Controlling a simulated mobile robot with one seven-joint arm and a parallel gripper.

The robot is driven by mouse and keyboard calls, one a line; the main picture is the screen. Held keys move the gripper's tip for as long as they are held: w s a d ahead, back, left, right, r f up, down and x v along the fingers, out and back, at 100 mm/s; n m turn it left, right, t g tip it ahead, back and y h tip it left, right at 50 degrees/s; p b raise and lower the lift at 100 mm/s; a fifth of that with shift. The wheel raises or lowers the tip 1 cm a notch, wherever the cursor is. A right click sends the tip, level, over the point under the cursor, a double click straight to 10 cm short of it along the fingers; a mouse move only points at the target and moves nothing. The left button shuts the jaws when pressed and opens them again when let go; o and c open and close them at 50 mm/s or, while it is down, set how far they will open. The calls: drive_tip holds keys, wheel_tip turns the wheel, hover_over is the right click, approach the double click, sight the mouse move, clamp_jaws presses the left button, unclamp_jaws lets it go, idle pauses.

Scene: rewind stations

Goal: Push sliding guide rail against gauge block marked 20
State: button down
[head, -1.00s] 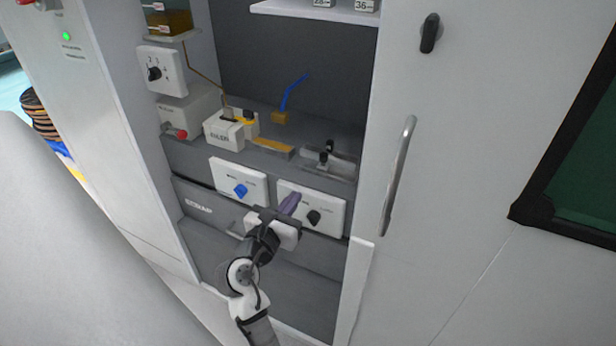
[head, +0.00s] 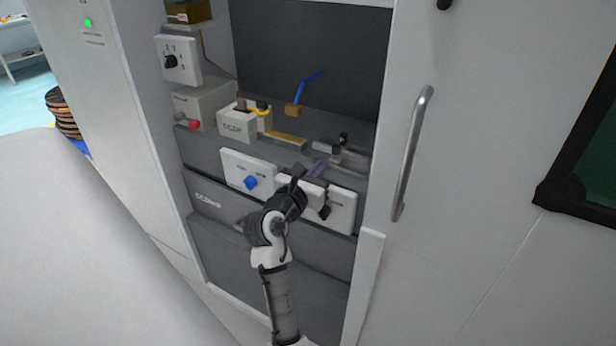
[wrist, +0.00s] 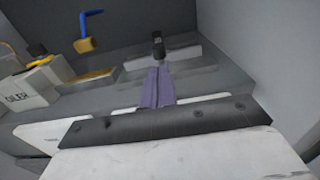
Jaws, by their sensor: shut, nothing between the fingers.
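My gripper (head: 317,169) has purple fingers, shut with nothing between them. It is at the front edge of the grey worktop, just before a low metal fixture with a bar and black knob (head: 343,139), which looks like the sliding guide rail (head: 352,160). In the wrist view the shut fingers (wrist: 157,86) point at this fixture, and its dark knob (wrist: 158,44) stands just beyond the tips. I cannot tell whether they touch. No block with a readable 20 shows. My gripper hides part of the fixture's front.
White panels with a blue knob (head: 250,183) and a black knob (head: 323,212) are below the worktop. A white labelled box (head: 238,122), an orange strip (head: 286,140) and a blue bent tube (head: 308,84) are to the left. A door handle (head: 412,150) is at right.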

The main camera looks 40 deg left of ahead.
sight(336, 150)
drive_tip(key=x, duration=0.5)
drive_tip(key=shift+w+a+p, duration=0.1)
drive_tip(key=shift+w+p, duration=0.2)
drive_tip(key=shift+w+r+p, duration=0.1)
drive_tip(key=shift+r+p, duration=0.05)
drive_tip(key=shift+p, duration=0.25)
drive_tip(key=shift+w+r+p, duration=0.1)
drive_tip(key=shift+w+p, duration=0.15)
drive_tip(key=shift+p, duration=0.65)
